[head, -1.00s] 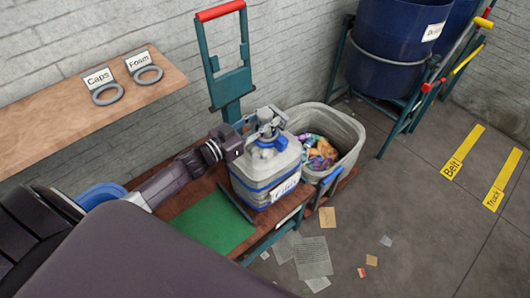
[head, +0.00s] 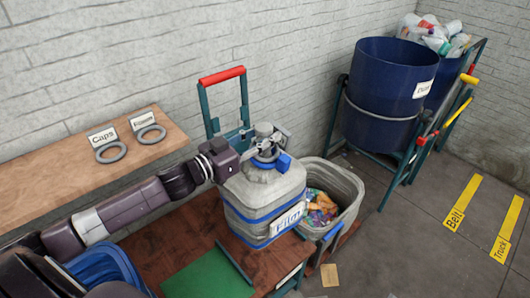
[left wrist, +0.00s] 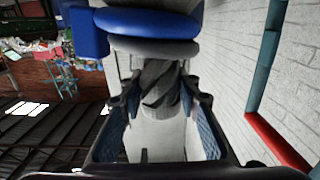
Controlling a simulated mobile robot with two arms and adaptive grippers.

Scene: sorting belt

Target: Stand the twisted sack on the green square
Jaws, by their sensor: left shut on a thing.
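The twisted sack (head: 262,208) is grey with blue bands and a "Film" label. My left gripper (head: 262,150) is shut on its twisted neck, which also shows between the fingers in the left wrist view (left wrist: 160,85). The sack hangs upright, apparently a little above the brown cart board, behind and to the right of the green square (head: 206,278). The square lies flat on the board, bare where it shows, its front cut by the picture edge. My right gripper is not in view.
A dark bar (head: 235,263) lies along the square's right edge. A grey bin (head: 347,190) with colourful scraps stands right of the sack. The cart's red handle (head: 222,75) rises behind. A wooden shelf (head: 60,185) and a blue tub (head: 105,262) are left.

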